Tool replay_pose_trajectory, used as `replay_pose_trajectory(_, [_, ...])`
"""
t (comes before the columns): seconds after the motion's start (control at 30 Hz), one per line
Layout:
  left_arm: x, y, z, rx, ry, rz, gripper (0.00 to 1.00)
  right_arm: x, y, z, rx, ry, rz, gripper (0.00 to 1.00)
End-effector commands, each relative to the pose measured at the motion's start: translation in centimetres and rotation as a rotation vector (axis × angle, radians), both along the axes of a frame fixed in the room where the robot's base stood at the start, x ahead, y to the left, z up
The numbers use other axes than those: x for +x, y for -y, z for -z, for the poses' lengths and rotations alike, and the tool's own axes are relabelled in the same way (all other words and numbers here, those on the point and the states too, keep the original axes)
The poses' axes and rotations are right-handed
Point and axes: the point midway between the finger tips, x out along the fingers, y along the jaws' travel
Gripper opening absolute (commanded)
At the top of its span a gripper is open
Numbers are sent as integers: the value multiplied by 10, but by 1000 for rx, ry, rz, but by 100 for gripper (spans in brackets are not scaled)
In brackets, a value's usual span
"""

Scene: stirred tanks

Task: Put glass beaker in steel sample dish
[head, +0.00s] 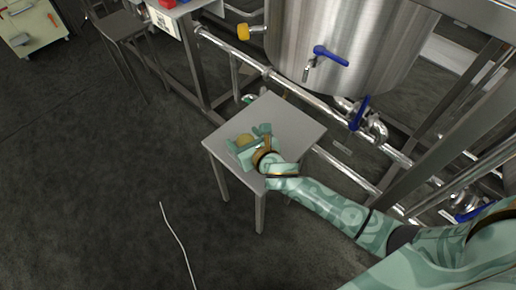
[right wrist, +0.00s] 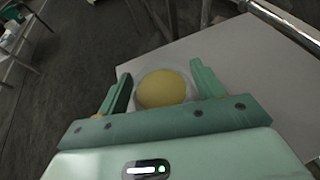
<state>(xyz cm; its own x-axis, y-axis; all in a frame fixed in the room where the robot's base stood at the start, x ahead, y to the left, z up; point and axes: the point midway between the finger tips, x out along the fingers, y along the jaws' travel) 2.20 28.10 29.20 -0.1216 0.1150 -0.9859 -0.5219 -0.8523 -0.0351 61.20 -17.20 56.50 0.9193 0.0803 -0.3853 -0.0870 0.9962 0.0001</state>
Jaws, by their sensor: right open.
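A glass beaker (right wrist: 162,90) with yellow contents stands on the small grey table, with a clear rim around the yellow. It shows as a small yellow patch in the head view (head: 244,140). My right gripper (head: 249,137) is low over the table, and its fingers are open on either side of the beaker. In the right wrist view the open fingers (right wrist: 162,72) flank the beaker; I cannot tell whether either touches it. I cannot make out a steel sample dish in either view. My left gripper is not in view.
The grey table (head: 290,117) has bare top to the right of my gripper. A large steel tank (head: 345,45) with blue-handled valves stands behind it, with steel pipes (head: 340,165) running past. A white cable (head: 177,238) lies on the open dark floor.

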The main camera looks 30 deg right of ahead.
Motion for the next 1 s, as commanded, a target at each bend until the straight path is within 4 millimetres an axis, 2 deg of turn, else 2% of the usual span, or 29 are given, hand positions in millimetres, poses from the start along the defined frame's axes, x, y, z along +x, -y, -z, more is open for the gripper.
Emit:
replay_pose_trajectory(0.03, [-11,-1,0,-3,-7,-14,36,-6,1,-8,-1,3,0,67])
replay_pose_trajectory(0.27, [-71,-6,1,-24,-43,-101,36,-44,4,-26,0,5,-1,67])
replay_pose_trajectory(0.4, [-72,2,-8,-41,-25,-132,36,-73,6,-38,-1,4,0,67])
replay_pose_trajectory(0.53, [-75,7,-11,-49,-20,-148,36,-89,8,-42,-1,3,0,67])
replay_pose_trajectory(0.9, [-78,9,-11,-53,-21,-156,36,-98,8,-41,11,-1,4,67])
replay_pose_trajectory(1.0, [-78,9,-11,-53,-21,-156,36,-105,6,-39,149,-29,53,67])
